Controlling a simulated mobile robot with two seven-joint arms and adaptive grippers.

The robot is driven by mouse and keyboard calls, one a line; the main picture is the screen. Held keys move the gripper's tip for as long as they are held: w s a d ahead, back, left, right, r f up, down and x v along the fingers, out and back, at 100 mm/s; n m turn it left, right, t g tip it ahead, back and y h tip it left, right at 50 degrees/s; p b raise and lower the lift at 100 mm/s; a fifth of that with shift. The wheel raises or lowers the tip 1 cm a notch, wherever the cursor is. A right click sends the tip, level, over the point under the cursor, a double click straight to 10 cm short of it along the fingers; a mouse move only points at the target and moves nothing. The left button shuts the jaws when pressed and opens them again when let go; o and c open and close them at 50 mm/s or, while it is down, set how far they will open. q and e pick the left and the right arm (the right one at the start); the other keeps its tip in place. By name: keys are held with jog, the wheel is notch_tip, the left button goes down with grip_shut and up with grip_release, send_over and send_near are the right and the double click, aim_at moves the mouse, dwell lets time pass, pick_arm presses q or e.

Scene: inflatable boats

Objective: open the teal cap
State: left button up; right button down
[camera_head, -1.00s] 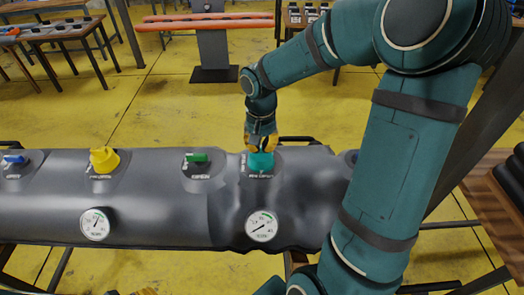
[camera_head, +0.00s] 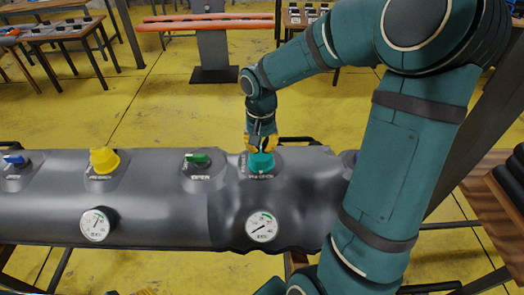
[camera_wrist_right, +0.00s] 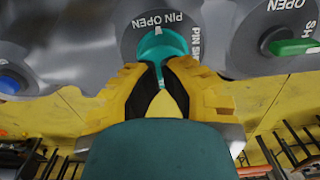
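The teal cap (camera_head: 261,162) sits on the grey inflatable tube (camera_head: 150,220), right of the green valve. My right gripper (camera_head: 262,146) comes down on it from above. In the right wrist view, the cap (camera_wrist_right: 163,47) shows between the yellow fingertips, and its narrow handle sits between the dark pads of my right gripper (camera_wrist_right: 161,72), which looks shut on it. The words "PIN OPEN" are on the disc around the cap. Of my left gripper (camera_head: 146,292), only a small yellowish bit shows at the bottom edge of the head view.
A green valve (camera_head: 198,160), a yellow cap (camera_head: 104,160) and a blue valve (camera_head: 15,160) stand along the tube to the left. Two round gauges (camera_head: 96,224) (camera_head: 262,227) are on its front. Tables and an orange-edged bench (camera_head: 205,22) stand behind, across open yellow floor.

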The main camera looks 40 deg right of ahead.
aim_at(261, 159)
jog(key=shift+f, duration=0.15)
jog(key=shift+f+b, duration=1.45)
jog(key=shift+f, duration=0.15)
